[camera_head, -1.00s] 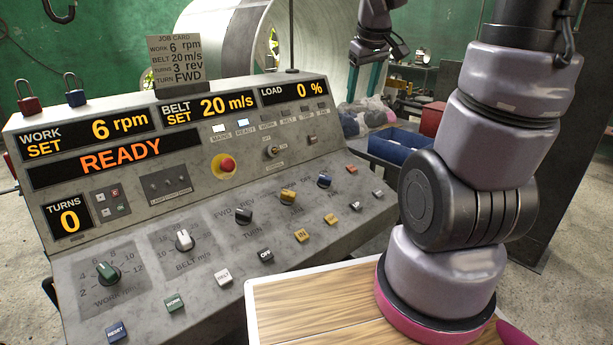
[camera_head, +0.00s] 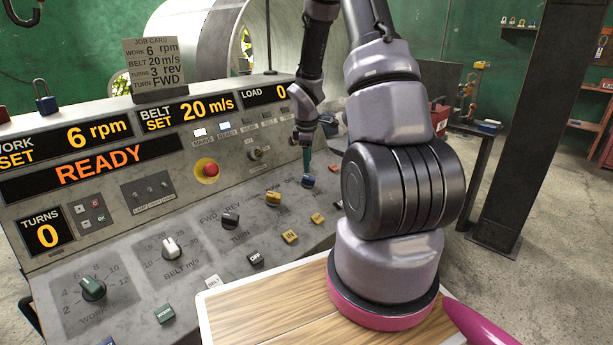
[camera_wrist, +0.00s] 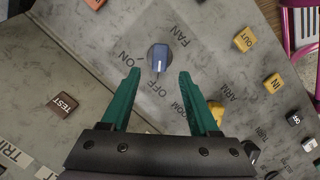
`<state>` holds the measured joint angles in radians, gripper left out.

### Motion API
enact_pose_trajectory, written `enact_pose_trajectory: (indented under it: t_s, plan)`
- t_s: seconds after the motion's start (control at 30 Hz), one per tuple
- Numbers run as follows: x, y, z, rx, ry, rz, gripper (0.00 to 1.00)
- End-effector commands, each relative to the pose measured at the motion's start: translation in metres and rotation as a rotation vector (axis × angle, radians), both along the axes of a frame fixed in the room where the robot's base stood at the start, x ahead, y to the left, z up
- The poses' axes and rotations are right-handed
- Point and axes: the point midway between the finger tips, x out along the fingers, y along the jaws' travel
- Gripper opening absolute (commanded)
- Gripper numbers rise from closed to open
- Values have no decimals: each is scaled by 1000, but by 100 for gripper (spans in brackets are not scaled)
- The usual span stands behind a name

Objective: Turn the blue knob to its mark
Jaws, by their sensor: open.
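The blue knob (camera_wrist: 159,57) is on the sloping console panel, with a white pointer line on it. In the wrist view the word FAN is printed on one side of it, and OFF and ON on the side toward my gripper. The pointer line points toward the OFF side. My gripper (camera_wrist: 156,75) has its two green fingers apart, with the knob a little beyond and between the tips. In the head view my gripper (camera_head: 307,165) is just above the blue knob (camera_head: 308,181). Whether the fingers touch it cannot be told.
A yellow knob (camera_head: 273,198) marked BOOM sits next to the blue one. A black knob (camera_head: 230,220), a white knob (camera_head: 171,247) and a green knob (camera_head: 92,288) lie further left. Several push buttons line the panel's front. A red emergency button (camera_head: 207,170) stands higher up.

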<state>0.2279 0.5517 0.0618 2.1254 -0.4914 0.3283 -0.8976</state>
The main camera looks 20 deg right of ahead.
Motion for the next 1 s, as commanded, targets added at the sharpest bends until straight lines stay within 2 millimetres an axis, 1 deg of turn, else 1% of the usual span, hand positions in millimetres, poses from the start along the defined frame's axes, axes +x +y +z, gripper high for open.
enact_pose_trajectory:
  t_s: [0.03, 0.1, 0.3, 0.47, 0.73, 0.77, 0.8, 0.87, 0.9, 0.93, 1.0]
  plan:
    - [1, -1, -12, 0, 5, 2, 61]
    - [4, -2, -24, 0, 4, 0, 61]
    - [9, -6, -52, 0, 2, -1, 61]
    - [12, -7, -62, -1, 0, -1, 61]
    - [12, -8, -63, 0, -1, -2, 61]
    - [12, -7, -63, 0, -1, -2, 57]
    - [12, -7, -63, 0, -1, -2, 42]
    - [12, -7, -63, 0, -1, -2, 19]
    - [12, -7, -63, 0, -1, -2, 4]
    - [12, -7, -63, 0, -1, -2, 0]
    - [12, -7, -63, 0, -1, -2, 0]
